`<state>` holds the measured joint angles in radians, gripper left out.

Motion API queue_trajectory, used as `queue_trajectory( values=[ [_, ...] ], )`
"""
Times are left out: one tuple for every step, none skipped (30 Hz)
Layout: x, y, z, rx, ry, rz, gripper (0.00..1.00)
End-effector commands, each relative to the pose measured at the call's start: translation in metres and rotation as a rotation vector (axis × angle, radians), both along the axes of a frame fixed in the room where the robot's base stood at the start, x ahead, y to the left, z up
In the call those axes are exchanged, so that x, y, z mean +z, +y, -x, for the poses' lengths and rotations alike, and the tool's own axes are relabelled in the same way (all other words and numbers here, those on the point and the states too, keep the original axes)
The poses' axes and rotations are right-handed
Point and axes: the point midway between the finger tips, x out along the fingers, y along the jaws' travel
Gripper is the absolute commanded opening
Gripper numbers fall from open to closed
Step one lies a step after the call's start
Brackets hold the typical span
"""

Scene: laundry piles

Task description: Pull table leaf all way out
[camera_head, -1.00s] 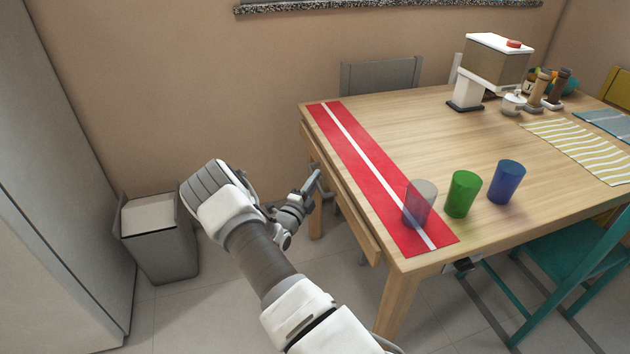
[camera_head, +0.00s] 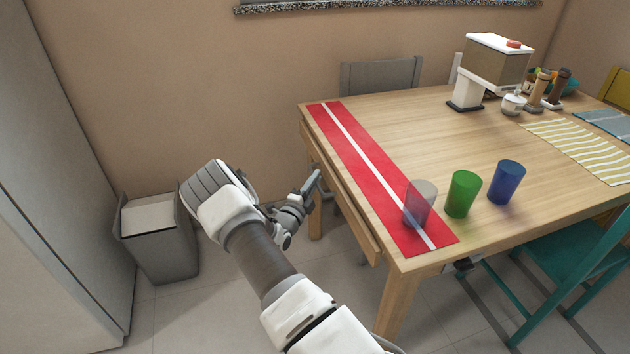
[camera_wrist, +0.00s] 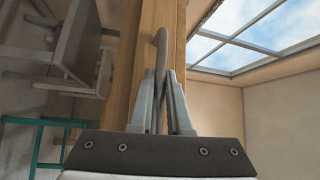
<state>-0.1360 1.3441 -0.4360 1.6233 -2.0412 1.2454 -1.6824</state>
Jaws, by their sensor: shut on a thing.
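The wooden table (camera_head: 470,135) stands at the centre and right, with a red runner with a white stripe (camera_head: 350,155) along its left end. The table leaf (camera_head: 343,200) shows as a wooden edge along that left end, just below the tabletop. My gripper (camera_head: 314,182) is at the leaf's outer side, near its middle. In the wrist view my gripper (camera_wrist: 161,75) is shut on a grey curved handle (camera_wrist: 161,50) in front of the wood. The handle's lower part is hidden between the fingers.
A clear cup (camera_head: 419,203), a green cup (camera_head: 462,193) and a blue cup (camera_head: 506,181) stand near the front left of the tabletop. A grey bin (camera_head: 160,245) stands at the left. Floor between bin and table is clear apart from my arm.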

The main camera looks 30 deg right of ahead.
Motion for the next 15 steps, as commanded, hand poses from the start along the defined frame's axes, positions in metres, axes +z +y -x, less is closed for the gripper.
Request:
queue_trajectory(
  values=[
    [-0.0005,0.0001,0.0004,-0.001,0.0,-0.001,0.0],
    [-0.0005,0.0001,0.0004,0.0,0.0,-0.001,0.0],
    [-0.0005,0.0001,0.0004,-0.001,0.0,-0.001,0.0],
    [-0.0005,0.0002,0.0005,-0.001,0.0,-0.001,0.0],
    [-0.0005,0.0002,0.0005,-0.001,0.0,-0.001,0.0],
    [-0.0005,0.0002,0.0005,-0.001,0.0,-0.001,0.0],
    [-0.0006,0.0002,0.0005,-0.001,0.0,-0.001,0.0],
    [-0.0006,0.0002,0.0005,-0.001,0.0,-0.001,0.0],
    [-0.0006,0.0002,0.0005,-0.001,0.0,-0.001,0.0],
    [-0.0006,0.0002,0.0005,-0.001,0.0,-0.001,0.0],
    [-0.0006,0.0002,0.0005,-0.001,0.0,-0.001,0.0],
    [-0.0007,0.0006,0.0004,0.0,0.0,-0.001,0.0],
    [-0.0006,0.0012,0.0002,0.0,0.0,-0.001,0.0],
    [-0.0006,0.0022,-0.0001,0.0,0.0,-0.001,0.0],
    [-0.0007,0.0044,-0.0007,0.0,0.0,-0.001,0.0]
  ],
)
